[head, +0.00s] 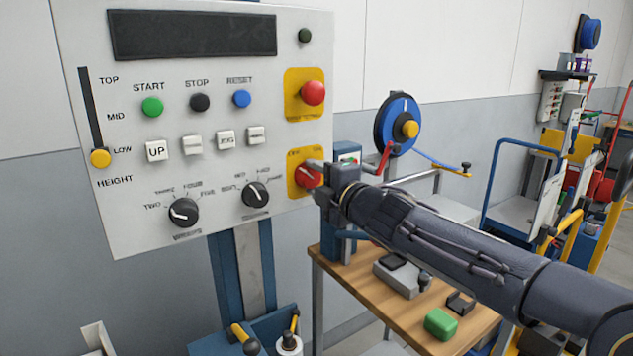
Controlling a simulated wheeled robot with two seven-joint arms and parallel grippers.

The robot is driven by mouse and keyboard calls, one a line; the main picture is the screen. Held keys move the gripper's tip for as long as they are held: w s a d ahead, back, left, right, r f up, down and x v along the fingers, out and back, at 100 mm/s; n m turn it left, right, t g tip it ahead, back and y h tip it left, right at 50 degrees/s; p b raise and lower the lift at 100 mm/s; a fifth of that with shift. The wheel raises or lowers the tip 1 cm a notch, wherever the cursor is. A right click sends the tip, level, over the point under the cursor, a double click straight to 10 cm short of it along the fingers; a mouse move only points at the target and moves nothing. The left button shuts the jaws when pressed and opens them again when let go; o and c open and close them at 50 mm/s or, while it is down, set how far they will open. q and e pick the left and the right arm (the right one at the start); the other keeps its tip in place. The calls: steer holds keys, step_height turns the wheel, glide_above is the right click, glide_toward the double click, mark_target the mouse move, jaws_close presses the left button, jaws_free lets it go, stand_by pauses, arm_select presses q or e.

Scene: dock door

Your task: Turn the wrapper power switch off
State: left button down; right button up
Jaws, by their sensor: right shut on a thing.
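The control panel (110,215) fills the left half of the head view. The power switch (304,177) is a red rotary knob on a yellow plate at the panel's lower right, below the red mushroom button. My right gripper (318,174) comes in from the right and is shut on the red knob, covering part of it and of the plate. The lettering above the knob is too small to read surely, so I cannot tell its setting. My left gripper is not in view.
The red mushroom button (313,93) sits just above the switch, and a black selector knob (256,195) sits to its left. A wooden bench (380,318) with a green block (440,324) stands below my right arm. A blue cart (515,213) stands farther right.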

stand_by(0.3)
steer(key=o, duration=1)
steer(key=v, duration=0.7)
steer(key=shift+s+d, duration=0.2)
steer(key=shift+s, duration=0.15)
